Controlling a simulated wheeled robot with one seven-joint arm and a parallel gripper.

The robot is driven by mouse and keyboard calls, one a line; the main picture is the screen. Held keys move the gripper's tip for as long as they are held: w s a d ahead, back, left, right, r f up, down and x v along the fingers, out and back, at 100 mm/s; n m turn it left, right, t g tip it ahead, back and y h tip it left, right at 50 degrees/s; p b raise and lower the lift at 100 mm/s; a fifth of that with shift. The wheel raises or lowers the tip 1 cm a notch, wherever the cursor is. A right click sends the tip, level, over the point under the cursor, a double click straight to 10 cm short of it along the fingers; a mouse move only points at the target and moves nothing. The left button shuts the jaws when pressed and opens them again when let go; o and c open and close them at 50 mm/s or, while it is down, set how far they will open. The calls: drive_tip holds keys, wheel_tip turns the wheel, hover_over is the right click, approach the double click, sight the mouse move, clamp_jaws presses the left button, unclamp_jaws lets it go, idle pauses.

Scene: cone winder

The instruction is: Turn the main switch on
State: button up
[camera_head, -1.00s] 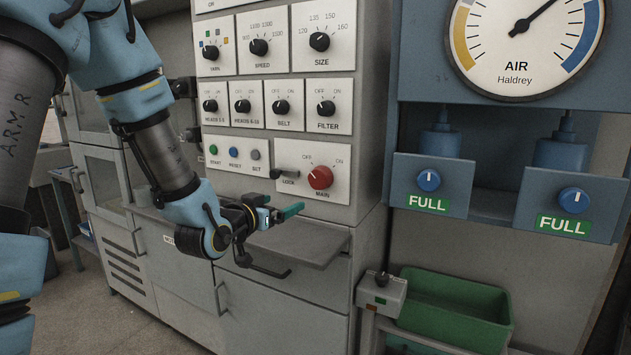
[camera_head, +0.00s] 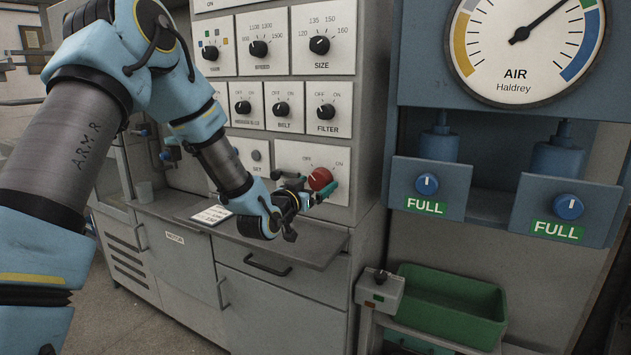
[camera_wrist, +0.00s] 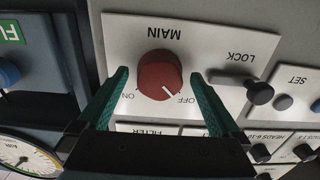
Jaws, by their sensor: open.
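The main switch is a red round knob (camera_head: 320,178) on a white plate marked MAIN, low on the grey control panel. In the wrist view the red knob (camera_wrist: 158,78) shows upside down, with its white mark pointing towards OFF. My gripper (camera_head: 311,187) is at the knob, with its green fingers open. In the wrist view the fingers of my gripper (camera_wrist: 160,73) lie one on each side of the knob, with visible gaps. I cannot tell how deep they reach around it.
A dark LOCK knob (camera_wrist: 258,92) sits beside the main switch, close to one finger. A grey shelf (camera_head: 310,243) juts out below. The blue air unit (camera_head: 480,205) with its gauge stands at the right, above a green bin (camera_head: 450,305).

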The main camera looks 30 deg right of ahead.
drive_tip(key=shift+d, duration=0.1)
drive_tip(key=shift+c, duration=0.4)
drive_tip(key=c, duration=1.2)
drive_tip(key=shift+c, duration=0.2)
